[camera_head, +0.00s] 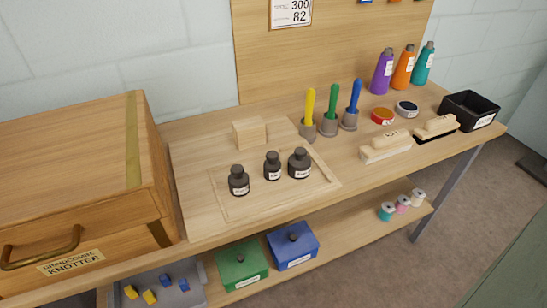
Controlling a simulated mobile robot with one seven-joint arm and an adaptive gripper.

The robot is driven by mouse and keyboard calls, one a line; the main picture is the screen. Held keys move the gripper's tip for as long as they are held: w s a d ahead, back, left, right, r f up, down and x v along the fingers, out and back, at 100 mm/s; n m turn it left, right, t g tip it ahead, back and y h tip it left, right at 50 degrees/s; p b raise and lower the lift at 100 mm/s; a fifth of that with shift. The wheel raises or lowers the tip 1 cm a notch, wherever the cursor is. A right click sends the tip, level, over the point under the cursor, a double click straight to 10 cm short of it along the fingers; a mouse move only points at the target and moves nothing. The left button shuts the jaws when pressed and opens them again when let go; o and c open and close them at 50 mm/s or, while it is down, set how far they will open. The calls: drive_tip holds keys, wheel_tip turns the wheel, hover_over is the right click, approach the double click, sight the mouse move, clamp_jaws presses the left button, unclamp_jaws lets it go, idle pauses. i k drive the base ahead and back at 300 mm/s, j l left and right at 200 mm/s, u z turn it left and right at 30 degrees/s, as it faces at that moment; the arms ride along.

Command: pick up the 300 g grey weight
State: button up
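Three dark grey, bottle-shaped weights with knobs and small white labels stand upright on a wooden board: a left weight (239,182), a middle weight (272,167) and a right weight (299,164). The right one looks widest and the middle one narrowest. Their labels are too small to read, so I cannot tell which is the 300 g one. They stand apart from each other, with the left one nearer the front. My gripper is not in view.
A pale wooden block (249,133) stands behind the weights. Yellow, green and blue-handled tools (333,110) stand to their right, with brushes (387,147) beyond. A large wooden box (70,180) is at left. A posted card (291,12) shows "300" and "82".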

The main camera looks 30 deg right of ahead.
sight(238, 179)
drive_tip(key=k+l+z, duration=0.15)
drive_tip(key=k+l, duration=0.2)
drive_tip(key=k+l+z, duration=0.15)
drive_tip(key=k+l, duration=0.15)
drive_tip(key=l, duration=0.15)
